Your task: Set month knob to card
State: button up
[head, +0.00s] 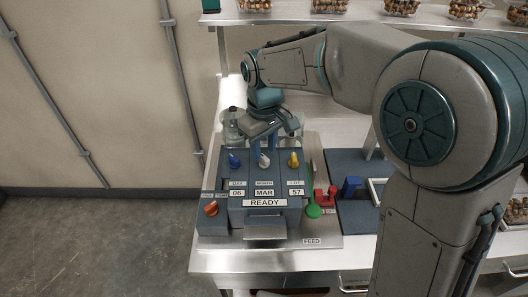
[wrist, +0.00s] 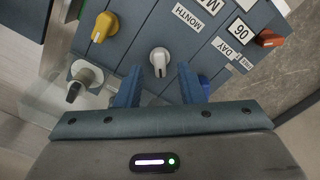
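The white month knob (head: 264,161) is in the middle of the top row on the blue-grey date unit (head: 265,222). The window below it reads MAR. In the wrist view the month knob (wrist: 160,57) lies between and just beyond the fingertips. My gripper (head: 266,148) is above the knob, pointing down. Its two blue fingers (wrist: 159,72) are apart, with a gap on each side of the knob. I cannot make out any card with a month on it.
A blue day knob (head: 234,160) reading 06 and a yellow lot knob (head: 293,160) reading 57 flank the month knob. An orange knob (head: 211,209) is at left. A green knob (head: 313,211) and red part (head: 326,196) are at right. The display reads READY.

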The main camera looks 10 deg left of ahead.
aim_at(264, 161)
jog(key=shift+f, duration=1.2)
grip_shut()
jog(key=m, duration=0.3)
jog(key=shift+m+b, duration=0.3)
jog(key=shift+m, duration=2)
